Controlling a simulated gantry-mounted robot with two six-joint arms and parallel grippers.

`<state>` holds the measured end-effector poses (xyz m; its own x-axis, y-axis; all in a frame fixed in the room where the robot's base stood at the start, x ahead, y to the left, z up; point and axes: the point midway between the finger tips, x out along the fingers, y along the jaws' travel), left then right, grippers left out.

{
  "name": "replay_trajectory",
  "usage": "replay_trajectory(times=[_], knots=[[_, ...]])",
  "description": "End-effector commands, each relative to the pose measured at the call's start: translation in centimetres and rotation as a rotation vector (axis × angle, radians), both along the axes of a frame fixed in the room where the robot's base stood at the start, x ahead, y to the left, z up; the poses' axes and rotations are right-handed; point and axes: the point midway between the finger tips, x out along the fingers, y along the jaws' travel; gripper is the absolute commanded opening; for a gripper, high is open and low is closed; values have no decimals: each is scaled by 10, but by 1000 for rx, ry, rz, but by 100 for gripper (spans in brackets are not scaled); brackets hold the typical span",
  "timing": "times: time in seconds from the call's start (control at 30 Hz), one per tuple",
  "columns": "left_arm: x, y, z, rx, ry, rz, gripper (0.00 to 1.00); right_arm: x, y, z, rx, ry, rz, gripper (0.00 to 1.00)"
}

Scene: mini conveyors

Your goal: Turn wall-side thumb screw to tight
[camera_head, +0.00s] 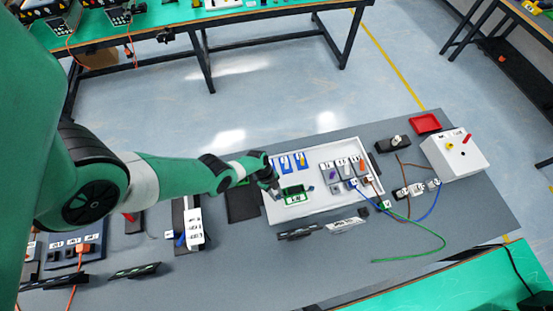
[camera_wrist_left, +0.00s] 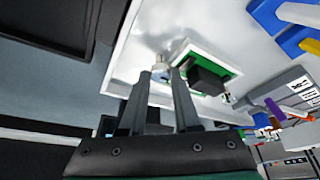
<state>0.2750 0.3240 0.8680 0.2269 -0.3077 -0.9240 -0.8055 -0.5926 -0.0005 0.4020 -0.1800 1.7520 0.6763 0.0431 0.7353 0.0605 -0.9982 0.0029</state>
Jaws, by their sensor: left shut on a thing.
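A small pale metallic thumb screw (camera_wrist_left: 161,68) shows between the fingertips of my left gripper (camera_wrist_left: 160,77) in the left wrist view. The gripper is shut on it, and the fingers hide part of it. The screw is at the side of a green-edged fixture (camera_wrist_left: 207,53) with a dark block on it. In the head view the fixture (camera_head: 294,194) sits in the white tray (camera_head: 311,209), and my left gripper (camera_head: 272,187) is at its left side. The screw's marking and how tight it is cannot be read. My right gripper is not in view.
A black mat (camera_head: 243,202) lies left of the tray. A white box with a red switch (camera_head: 455,153) and a red tray (camera_head: 425,123) are at the right.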

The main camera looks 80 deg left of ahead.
Motion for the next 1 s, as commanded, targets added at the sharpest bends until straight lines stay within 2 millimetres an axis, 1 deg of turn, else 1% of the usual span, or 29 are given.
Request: replay_trajectory(times=[0.17,0.2,0.33,0.37,0.63,0.73,0.87,1.0], knots=[[0,0,0,1,0,-2,0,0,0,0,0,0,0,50],[0,0,1,1,0,-2,34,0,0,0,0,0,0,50],[0,0,1,0,0,-1,58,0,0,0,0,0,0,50],[0,0,1,0,0,-1,61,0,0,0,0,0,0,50],[0,0,1,-1,0,1,61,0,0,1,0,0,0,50],[-1,2,9,-1,0,1,61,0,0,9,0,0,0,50],[-5,8,32,0,0,3,61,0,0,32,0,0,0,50],[-12,18,64,0,0,3,61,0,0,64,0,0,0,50]])
